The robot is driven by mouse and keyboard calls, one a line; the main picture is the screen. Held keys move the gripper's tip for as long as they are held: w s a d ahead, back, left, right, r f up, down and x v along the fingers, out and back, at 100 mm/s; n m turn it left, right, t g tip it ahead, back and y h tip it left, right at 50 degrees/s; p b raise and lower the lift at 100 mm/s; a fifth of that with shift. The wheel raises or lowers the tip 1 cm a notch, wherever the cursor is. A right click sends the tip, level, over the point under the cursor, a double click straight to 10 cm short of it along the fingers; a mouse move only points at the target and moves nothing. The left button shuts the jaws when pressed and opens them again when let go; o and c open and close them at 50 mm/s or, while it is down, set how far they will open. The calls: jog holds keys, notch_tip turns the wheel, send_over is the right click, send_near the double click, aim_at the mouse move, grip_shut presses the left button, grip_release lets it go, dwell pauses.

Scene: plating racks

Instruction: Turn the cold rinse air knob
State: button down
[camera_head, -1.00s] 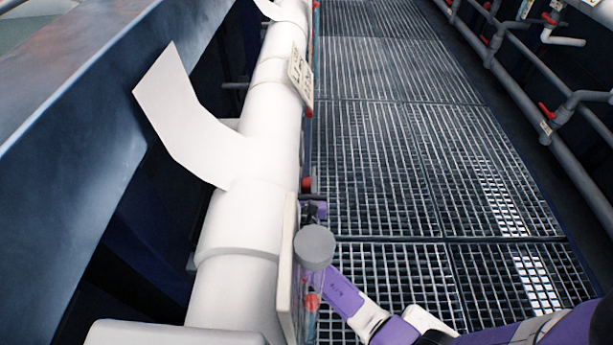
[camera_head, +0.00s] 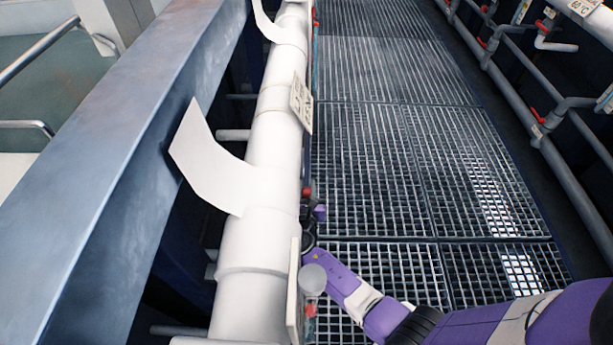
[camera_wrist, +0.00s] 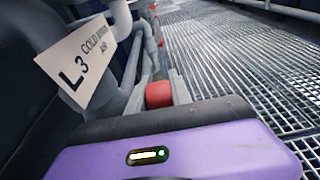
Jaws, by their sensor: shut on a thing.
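The cold rinse air label, a white tag marked L3 (camera_wrist: 85,60), hangs at the left of the wrist view. A red knob (camera_wrist: 158,94) shows just beyond the purple gripper body, right of the label. In the head view, my gripper (camera_head: 309,213) is low beside the white pipe, at a red part (camera_head: 307,192) that looks like this knob. My purple arm reaches in from the lower right.
A thick white pipe (camera_head: 262,220) runs along the left of the grated walkway (camera_head: 400,160). A clear grey round piece (camera_head: 313,280) and an edge-on white plate (camera_head: 293,295) stand close to my forearm. Grey pipes with red valve handles (camera_head: 538,112) line the right side.

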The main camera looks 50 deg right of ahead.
aim_at(306, 197)
jog(key=y+p, duration=0.1)
jog(key=p, duration=0.2)
jog(key=g+y+p, duration=0.1)
jog(key=p, duration=0.2)
jog(key=shift+s+a+f+g+p, duration=0.1)
jog(key=shift+f+g+p, duration=0.2)
jog(key=shift+p, duration=0.1)
jog(key=shift+f, duration=0.15)
jog(key=c, duration=1.4)
grip_release()
jog(key=shift+c, duration=0.2)
jog(key=shift+p+v, duration=1.8)
jog(key=shift+v, duration=2.1)
